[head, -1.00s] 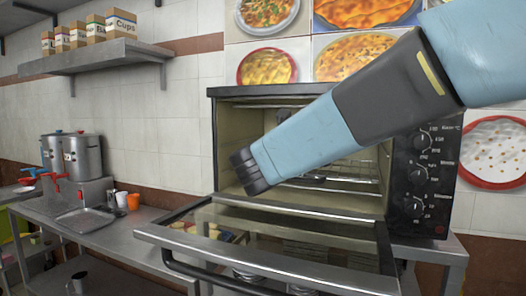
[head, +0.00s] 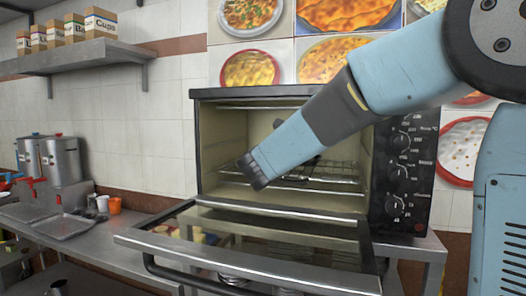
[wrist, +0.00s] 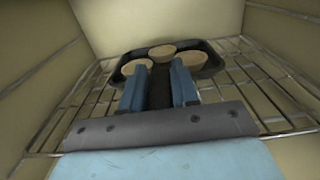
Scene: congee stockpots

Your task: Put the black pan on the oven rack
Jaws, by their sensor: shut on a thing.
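The black pan (wrist: 211,66) is inside the oven in the wrist view, with several round tan pieces in it. My gripper (wrist: 157,82) is shut on its dark handle (wrist: 159,92), one blue finger on each side. The oven rack (wrist: 258,82) spreads beneath and around the pan; whether the pan touches it I cannot tell. In the head view, the rack (head: 335,180) shows within the open oven (head: 228,150). My arm reaches into the opening from the upper right and hides the fingers there.
The oven door (head: 270,245) is folded down in front. The oven's side walls stand close on both sides in the wrist view. A control panel (head: 402,170) is at the oven's right. Metal pots (head: 62,160) and cups stand on the counter at left.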

